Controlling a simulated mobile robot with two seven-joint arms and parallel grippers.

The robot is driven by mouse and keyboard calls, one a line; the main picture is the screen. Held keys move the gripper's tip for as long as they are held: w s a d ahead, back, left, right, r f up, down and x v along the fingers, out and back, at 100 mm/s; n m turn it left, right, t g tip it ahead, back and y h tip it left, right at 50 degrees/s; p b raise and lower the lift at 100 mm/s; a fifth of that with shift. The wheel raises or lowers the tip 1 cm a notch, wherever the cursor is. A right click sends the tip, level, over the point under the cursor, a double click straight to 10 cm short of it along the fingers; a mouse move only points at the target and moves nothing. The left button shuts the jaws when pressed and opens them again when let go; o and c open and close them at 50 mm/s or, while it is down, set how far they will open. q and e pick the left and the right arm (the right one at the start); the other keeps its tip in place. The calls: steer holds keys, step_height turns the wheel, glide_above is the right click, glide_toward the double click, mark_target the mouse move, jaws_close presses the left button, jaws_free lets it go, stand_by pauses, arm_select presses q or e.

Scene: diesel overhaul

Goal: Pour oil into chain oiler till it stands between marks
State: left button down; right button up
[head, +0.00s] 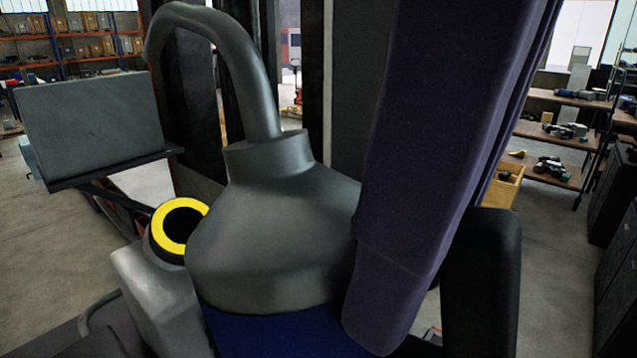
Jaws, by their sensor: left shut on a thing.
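A grey oil can with a bent gooseneck spout (275,225) fills the middle of the head view, very close. Its spout rises and curves over to the upper left. A strip of its dark blue body shows at the bottom edge. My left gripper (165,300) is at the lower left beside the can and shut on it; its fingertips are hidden. The can looks about upright. No oil stream shows. I cannot make out the chain oiler or its marks. My right gripper is not in view.
A long dark purple piece (440,150) covers the can's right side; I cannot tell what it belongs to. A grey box-shaped panel (90,118) stands at the left. Shelves with tools (565,130) stand at the far right. Open floor (545,250) shows at the right.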

arm_select(q)
steer(key=shift+d+h, duration=0.1)
steer(key=shift+h, duration=0.2)
steer(key=shift+g, duration=0.4)
steer(key=shift+s+d+r+h, duration=0.1)
steer(key=shift+h, duration=0.2)
steer(key=shift+r+g+h, duration=0.15)
steer(key=shift+g+h, duration=0.15)
steer(key=shift+r+g+h, duration=0.15)
steer(key=shift+g+h, duration=0.15)
steer(key=shift+r, duration=0.1)
stand_by(1.2)
steer(key=shift+w+a+r+g+h, duration=0.1)
steer(key=shift+a+r+g+h, duration=0.05)
steer(key=shift+r+g+h, duration=0.35)
steer(key=shift+w+a+r+g+h, duration=0.1)
steer(key=shift+r+g+h, duration=0.35)
steer(key=shift+h, duration=0.15)
stand_by(4.0)
